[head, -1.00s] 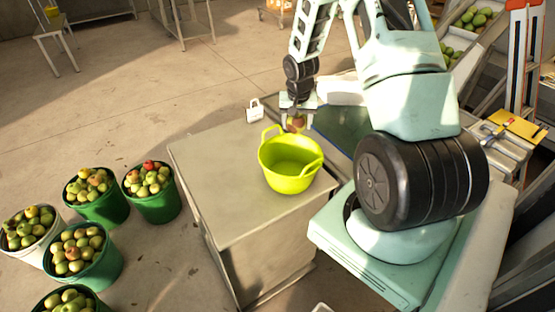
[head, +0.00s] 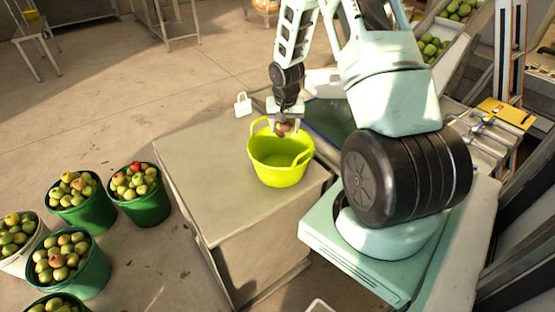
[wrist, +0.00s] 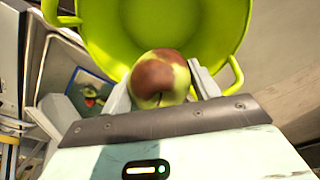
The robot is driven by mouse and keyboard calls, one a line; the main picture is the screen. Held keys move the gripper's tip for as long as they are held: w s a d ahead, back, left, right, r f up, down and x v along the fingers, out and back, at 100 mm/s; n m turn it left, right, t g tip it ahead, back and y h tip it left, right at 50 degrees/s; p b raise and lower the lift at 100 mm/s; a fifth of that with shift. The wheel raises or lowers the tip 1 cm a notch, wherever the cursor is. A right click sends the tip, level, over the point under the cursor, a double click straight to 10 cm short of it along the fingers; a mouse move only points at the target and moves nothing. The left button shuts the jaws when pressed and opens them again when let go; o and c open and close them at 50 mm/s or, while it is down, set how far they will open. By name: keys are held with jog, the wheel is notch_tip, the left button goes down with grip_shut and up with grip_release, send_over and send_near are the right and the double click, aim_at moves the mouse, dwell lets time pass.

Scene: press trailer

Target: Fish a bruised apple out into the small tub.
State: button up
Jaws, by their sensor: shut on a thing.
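My gripper (head: 284,128) is shut on a bruised apple (wrist: 160,80), which is yellow-green with a large brown patch. The apple also shows small between the fingers in the head view (head: 284,129). The small tub (head: 281,172) is bright yellow-green with two loop handles and stands on a grey cabinet top. The apple is at the tub's far rim, above or just over its opening; the exact height is hard to tell. In the wrist view the empty-looking tub (wrist: 160,25) lies just beyond the apple. Part of the tub's inside is hidden by the apple and fingers.
The grey cabinet (head: 205,185) has bare top left of the tub. A dark basin (head: 328,118) lies behind right, and a small white padlock-shaped item (head: 242,104) stands at the far edge. Several buckets of apples, one a green bucket (head: 140,208), stand on the floor at left.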

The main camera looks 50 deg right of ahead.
jog(key=o, duration=1.2)
jog(key=shift+c, duration=0.2)
notch_tip(320, 180, up, 17)
jog(key=s+a+b, duration=0.1)
jog(key=a+b, duration=0.1)
jog(key=shift+s+r+b, duration=0.15)
jog(key=shift+s+b, duration=0.2)
jog(key=shift+b, duration=0.05)
jog(key=s+a+n+y, duration=0.25)
jog(key=a+n, duration=0.55)
jog(key=a, duration=1.9)
jog(key=s+a+n+g+b, duration=0.1)
jog(key=s+a+n, duration=0.8)
jog(key=s+a, duration=0.6)
jog(key=s, duration=0.3)
jog(key=shift+s+f, duration=0.2)
jog(key=shift+s, duration=0.15)
